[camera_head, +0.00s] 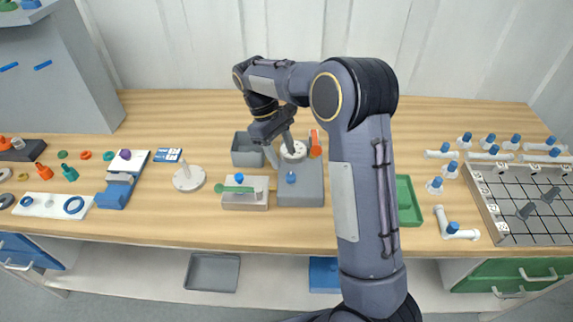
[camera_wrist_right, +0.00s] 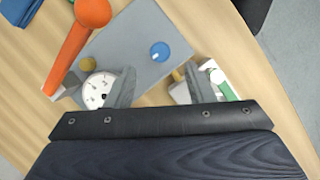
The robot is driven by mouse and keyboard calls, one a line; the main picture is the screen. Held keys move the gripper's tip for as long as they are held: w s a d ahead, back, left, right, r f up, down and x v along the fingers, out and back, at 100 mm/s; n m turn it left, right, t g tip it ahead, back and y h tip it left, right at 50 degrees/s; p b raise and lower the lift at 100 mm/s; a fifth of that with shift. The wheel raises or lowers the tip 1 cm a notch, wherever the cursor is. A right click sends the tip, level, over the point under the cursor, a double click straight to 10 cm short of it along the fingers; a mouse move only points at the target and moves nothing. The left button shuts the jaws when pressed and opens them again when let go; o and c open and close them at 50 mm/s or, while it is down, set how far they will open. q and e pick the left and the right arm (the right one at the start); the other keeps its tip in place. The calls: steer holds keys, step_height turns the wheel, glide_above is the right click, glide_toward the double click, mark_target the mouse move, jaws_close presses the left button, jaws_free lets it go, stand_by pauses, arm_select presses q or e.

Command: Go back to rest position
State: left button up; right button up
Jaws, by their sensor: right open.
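My right gripper (camera_head: 279,152) hangs above the middle of the table, with its arm reaching in from the bottom right of the head view. Its fingers are apart, and in the right wrist view (camera_wrist_right: 161,90) nothing is held between them. Below it is a grey plate (camera_head: 314,190) with a blue knob (camera_head: 291,177) on it. A white round dial (camera_head: 294,150) and an orange-handled part (camera_head: 315,143) are close by the fingers. In the wrist view the dial (camera_wrist_right: 97,90) is partly behind one finger. My left gripper does not show.
A light block with a green lever (camera_head: 240,189) and a grey bin (camera_head: 246,150) are beside the gripper. A white round stand (camera_head: 188,178) is further left. A green tray (camera_head: 408,200) is partly behind my arm.

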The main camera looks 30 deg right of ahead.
steer(key=shift+v, duration=0.75)
steer(key=s+r+m+t+y, duration=0.1)
steer(key=s+r+t+y, duration=0.15)
steer(key=s, duration=0.35)
steer(key=s+r+m+t+y, duration=0.1)
steer(key=s+r+m+t, duration=0.1)
steer(key=s+r, duration=0.35)
steer(key=s+a+f+m+t+y, duration=0.1)
steer(key=s+a+f+t, duration=0.1)
steer(key=s, duration=0.5)
steer(key=s+a+f+m+t+y, duration=0.1)
steer(key=s+a+f+m+t, duration=0.1)
steer(key=s, duration=0.5)
steer(key=shift+s+a+m+t, duration=0.3)
steer(key=shift+a+t, duration=0.25)
steer(key=shift+a, duration=0.6)
steer(key=shift+f, duration=0.1)
steer(key=shift+c, duration=0.2)
